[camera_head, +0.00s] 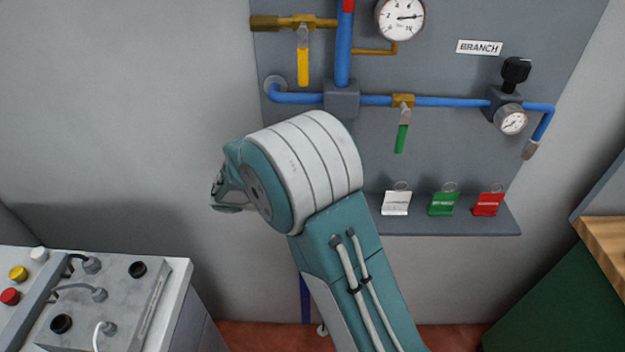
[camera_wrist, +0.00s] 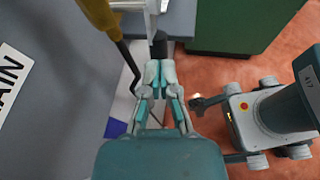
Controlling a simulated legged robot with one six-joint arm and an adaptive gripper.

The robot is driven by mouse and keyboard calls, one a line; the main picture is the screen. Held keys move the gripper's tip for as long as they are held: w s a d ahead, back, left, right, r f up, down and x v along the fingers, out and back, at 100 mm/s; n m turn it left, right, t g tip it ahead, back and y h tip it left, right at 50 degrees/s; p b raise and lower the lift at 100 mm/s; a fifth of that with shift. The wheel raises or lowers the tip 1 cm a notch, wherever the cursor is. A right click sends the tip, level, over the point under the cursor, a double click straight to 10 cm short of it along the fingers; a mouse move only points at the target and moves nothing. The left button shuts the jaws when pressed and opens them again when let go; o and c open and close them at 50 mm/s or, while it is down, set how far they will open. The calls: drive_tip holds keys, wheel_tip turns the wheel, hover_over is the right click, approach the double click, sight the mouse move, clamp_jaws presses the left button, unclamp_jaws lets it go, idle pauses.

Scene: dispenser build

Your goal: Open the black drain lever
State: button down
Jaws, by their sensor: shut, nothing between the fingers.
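The black lever (camera_wrist: 159,46) shows in the wrist view as a short dark grip just beyond my fingertips. A pale metal stem (camera_wrist: 153,20) runs above it. My gripper (camera_wrist: 158,66) is shut and empty, its fingertips close to the lever's end; I cannot tell whether they touch it. In the head view my gripper (camera_head: 222,192) sits at the left end of my arm, partly hidden behind the wrist. The drain lever is not seen in the head view.
The grey panel (camera_head: 450,70) carries blue pipes, a yellow lever (camera_head: 303,62), a green lever (camera_head: 402,138) and gauges. A brass-yellow piece with a dark bent rod (camera_wrist: 129,62) is left of my fingers. A bench with buttons (camera_head: 178,275) stands lower left.

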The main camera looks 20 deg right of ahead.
drive_tip(key=shift+s+d+f, duration=0.2)
drive_tip(key=shift+d+f, duration=0.25)
drive_tip(key=shift+d, duration=0.15)
idle(0.6)
